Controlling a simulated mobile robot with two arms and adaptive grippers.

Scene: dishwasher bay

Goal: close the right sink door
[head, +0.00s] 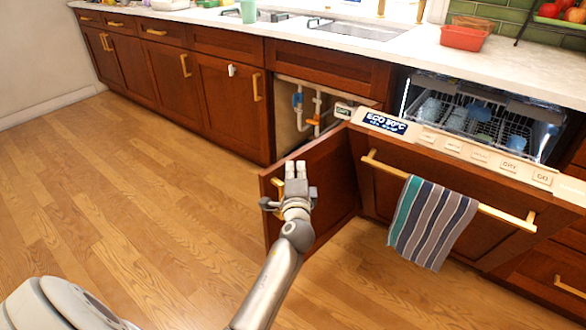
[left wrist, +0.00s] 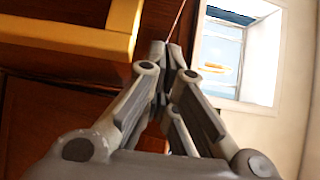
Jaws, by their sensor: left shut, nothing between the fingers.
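The right sink door (head: 330,190) is a red-brown wooden panel standing open, swung out from the cabinet beside the dishwasher. Its free edge is toward the left. A brass-coloured handle (head: 270,205) shows near that edge, partly hidden by my gripper. My left gripper (head: 296,165) is in front of the door near its free edge, fingers together and empty. In the left wrist view the shut fingers (left wrist: 172,50) point at dark red wood, with a yellow bar handle (left wrist: 75,38) beside them at upper left. I cannot tell whether the fingers touch the door. My right gripper is out of view.
The closed left sink door (head: 228,105) adjoins. Wooden floor (head: 130,190) is clear at left.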

